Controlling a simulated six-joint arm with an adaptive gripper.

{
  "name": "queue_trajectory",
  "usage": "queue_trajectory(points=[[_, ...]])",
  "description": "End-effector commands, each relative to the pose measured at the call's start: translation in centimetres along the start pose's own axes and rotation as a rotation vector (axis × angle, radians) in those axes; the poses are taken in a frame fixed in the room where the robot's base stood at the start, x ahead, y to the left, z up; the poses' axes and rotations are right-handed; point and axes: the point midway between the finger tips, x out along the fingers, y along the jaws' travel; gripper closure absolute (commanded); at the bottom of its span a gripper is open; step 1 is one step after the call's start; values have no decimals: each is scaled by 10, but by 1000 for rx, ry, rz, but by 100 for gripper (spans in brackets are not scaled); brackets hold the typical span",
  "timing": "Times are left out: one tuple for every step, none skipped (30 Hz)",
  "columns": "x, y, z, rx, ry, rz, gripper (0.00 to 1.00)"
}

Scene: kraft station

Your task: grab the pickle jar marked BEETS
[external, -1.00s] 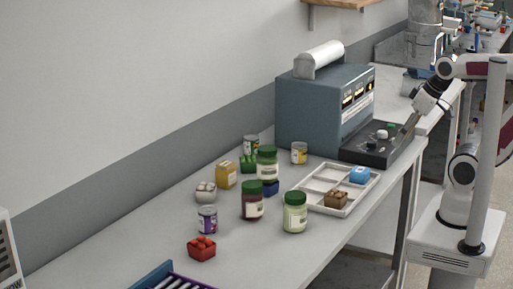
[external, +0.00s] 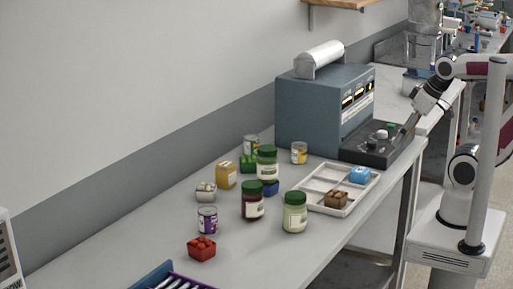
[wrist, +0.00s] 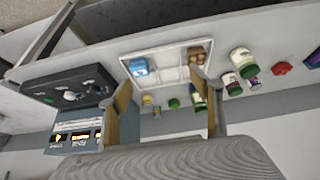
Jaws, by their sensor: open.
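The dark red jar with a green lid (external: 252,202) stands upright among the other jars on the table; its contents look like beets, but its label is too small to read. My gripper (wrist: 162,85) is open and empty. In the external view my gripper (external: 411,121) is over the control panel beside the blue-grey machine, far right of the dark red jar and apart from it.
Pale green jars (external: 295,212) and (external: 267,163) stand close to the dark jar. A white divided tray (external: 320,183) holds brown and blue items.

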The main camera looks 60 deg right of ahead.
Motion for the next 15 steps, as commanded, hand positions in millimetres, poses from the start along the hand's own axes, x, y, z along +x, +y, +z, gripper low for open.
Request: queue_trajectory(points=[[0,0,0,0,0,0,34],[0,0,0,0,0,0,34],[0,0,0,0,0,0,34],[0,0,0,0,0,0,34],[0,0,0,0,0,0,34],[0,0,0,0,0,0,34],[0,0,0,0,0,0,34],[0,0,0,0,0,0,34],[0,0,0,0,1,0,34],[0,0,-1,-1,1,0,34],[1,0,-2,-1,2,1,34],[1,0,-3,-3,4,2,34],[2,0,-5,-4,7,3,34],[3,0,-8,-5,11,4,34],[4,1,-11,-8,15,6,34]])
